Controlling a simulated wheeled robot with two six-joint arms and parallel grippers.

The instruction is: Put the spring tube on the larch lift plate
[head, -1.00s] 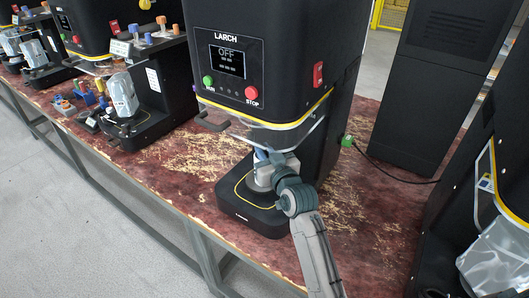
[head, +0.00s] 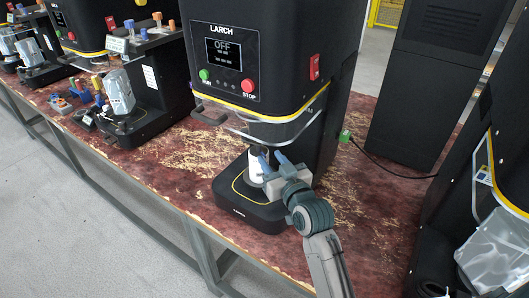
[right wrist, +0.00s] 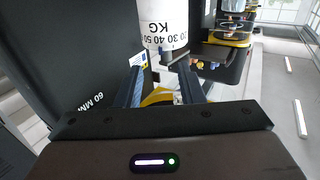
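The spring tube (head: 255,166) is white and stands upright on the Larch machine's round lift plate (head: 257,184), in the head view. In the right wrist view, the tube (right wrist: 164,22) shows dark scale numbers and "KG", upside down in the picture. My right gripper (head: 272,159) is just right of the tube. Its two blue fingers are spread apart, and in the right wrist view (right wrist: 160,85) the tube is beyond the fingertips with a gap between the fingers. The plate is partly hidden by the tube and my gripper. My left gripper is not in view.
The Larch machine (head: 250,60) rises over the plate, its display reading OFF, with a clear guard (head: 285,128) above the tube. Similar machines stand left and right. A dark cabinet (head: 425,90) is behind. The worn red bench (head: 185,160) is clear left of the base.

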